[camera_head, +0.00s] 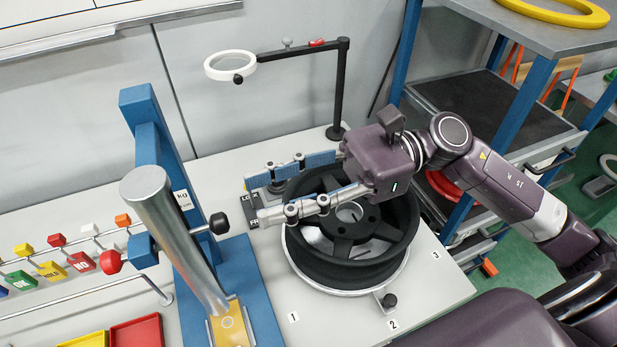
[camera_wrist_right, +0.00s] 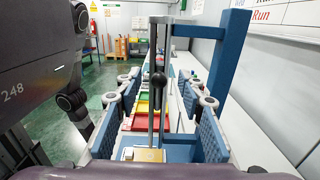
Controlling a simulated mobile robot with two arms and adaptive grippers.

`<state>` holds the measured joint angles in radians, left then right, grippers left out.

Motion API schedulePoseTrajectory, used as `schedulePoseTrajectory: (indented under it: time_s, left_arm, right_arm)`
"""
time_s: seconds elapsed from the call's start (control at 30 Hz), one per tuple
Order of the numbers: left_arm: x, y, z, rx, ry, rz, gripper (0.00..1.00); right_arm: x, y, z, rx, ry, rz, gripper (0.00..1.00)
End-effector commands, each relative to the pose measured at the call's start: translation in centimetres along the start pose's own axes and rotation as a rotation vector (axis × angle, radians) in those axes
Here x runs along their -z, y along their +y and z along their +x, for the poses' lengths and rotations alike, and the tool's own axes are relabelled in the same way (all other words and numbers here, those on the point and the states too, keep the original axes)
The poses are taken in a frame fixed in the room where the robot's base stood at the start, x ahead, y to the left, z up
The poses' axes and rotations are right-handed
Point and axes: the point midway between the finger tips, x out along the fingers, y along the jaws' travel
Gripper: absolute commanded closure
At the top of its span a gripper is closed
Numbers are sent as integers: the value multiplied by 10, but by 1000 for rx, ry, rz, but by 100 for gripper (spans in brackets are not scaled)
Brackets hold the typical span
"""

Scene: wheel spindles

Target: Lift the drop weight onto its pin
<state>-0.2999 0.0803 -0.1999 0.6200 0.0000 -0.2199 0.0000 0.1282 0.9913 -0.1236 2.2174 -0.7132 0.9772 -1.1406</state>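The drop weight tester stands at left in the head view, with a silver cylinder (camera_head: 180,240) leaning in the picture in front of a blue post (camera_head: 150,130). A black knob (camera_head: 218,222) sticks out to its right and a red knob (camera_head: 112,261) to its left. I cannot tell whether the weight rests on a pin. My right gripper (camera_head: 256,197) is open and empty above the black wheel, its fingers pointing toward the tester, short of the black knob. In the right wrist view, the black knob (camera_wrist_right: 160,81) shows between the spread fingers. My left gripper is not in view.
The black wheel (camera_head: 348,262) sits on a round plate under my right gripper. A ring lamp (camera_head: 230,65) on a black stand is behind it. Red (camera_head: 138,332) and yellow trays and coloured tags lie left. A blue-framed shelf (camera_head: 520,110) stands right.

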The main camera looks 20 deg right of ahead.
Motion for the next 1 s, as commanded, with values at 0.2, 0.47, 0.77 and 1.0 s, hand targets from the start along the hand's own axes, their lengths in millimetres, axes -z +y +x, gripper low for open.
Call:
schedulePoseTrajectory:
  time_s: [0.2, 0.47, 0.77, 1.0]
  left_arm:
    - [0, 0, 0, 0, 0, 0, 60]
    - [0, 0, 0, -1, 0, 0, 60]
    - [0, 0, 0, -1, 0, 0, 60]
    - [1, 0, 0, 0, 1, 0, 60]
  right_arm:
    - [0, -1, -34, 2, -1, 3, 64]
    - [0, 0, -48, 0, -1, 0, 64]
    - [0, 0, -48, 0, -1, 0, 64]
    - [0, 0, -48, 0, -1, -1, 64]
